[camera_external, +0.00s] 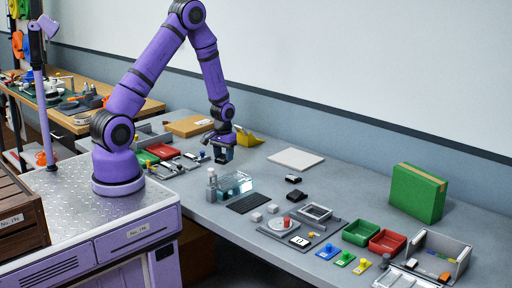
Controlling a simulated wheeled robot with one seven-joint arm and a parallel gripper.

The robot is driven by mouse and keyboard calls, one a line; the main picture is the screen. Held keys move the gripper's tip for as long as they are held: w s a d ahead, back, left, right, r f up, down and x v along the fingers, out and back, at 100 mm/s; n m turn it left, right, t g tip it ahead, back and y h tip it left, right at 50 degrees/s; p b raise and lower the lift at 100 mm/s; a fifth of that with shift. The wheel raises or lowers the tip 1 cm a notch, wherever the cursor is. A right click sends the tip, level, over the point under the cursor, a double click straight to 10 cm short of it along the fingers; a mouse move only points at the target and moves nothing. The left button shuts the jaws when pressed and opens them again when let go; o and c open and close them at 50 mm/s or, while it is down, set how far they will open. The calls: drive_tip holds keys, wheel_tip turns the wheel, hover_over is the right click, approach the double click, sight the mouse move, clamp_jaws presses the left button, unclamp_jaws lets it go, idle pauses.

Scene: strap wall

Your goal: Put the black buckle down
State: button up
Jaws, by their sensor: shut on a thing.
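My gripper (222,159) hangs down over the grey table, behind the clear bin and in front of the yellow piece. It is shut on a small dark thing that fits the black buckle. The thing is mostly hidden by the dark fingers, so its outline cannot be made out. Whether it touches the table cannot be told.
A clear bluish bin (236,185) and a dark mat (249,203) are in front of my gripper. A yellow piece (247,138) stands behind it. A white board (296,159) lies to the right. Green (360,233) and red (388,242) trays stand front right. Bare table lies before the green box (416,195).

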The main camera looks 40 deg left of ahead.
drive_tip(key=s, duration=0.4)
drive_tip(key=shift+s+a+r, duration=0.2)
drive_tip(key=shift+s+a, duration=0.05)
drive_tip(key=shift+m, duration=0.5)
drive_tip(key=w+d, duration=0.1)
drive_tip(key=w, duration=0.1)
drive_tip(key=w+d, duration=0.2)
drive_tip(key=w, duration=0.1)
drive_tip(key=w+d, duration=0.2)
drive_tip(key=w, duration=0.1)
drive_tip(key=shift+d, duration=0.1)
drive_tip(key=shift+m, duration=0.7)
drive_tip(key=w+d, duration=0.5)
drive_tip(key=w, duration=0.1)
drive_tip(key=w+d+r, duration=0.1)
drive_tip(key=w+d, duration=0.2)
drive_tip(key=shift+d+r, duration=0.1)
drive_tip(key=shift+d, duration=0.2)
hover_over(302, 161)
drive_tip(key=shift+s+f, duration=0.45)
drive_tip(key=shift+f, duration=0.2)
drive_tip(key=shift+w+d+f, duration=0.15)
drive_tip(key=shift+w+f, duration=0.05)
drive_tip(key=shift+f, duration=1.6)
drive_tip(key=shift+f, duration=0.1)
drive_tip(key=o, duration=1)
drive_tip(key=shift+c, duration=0.2)
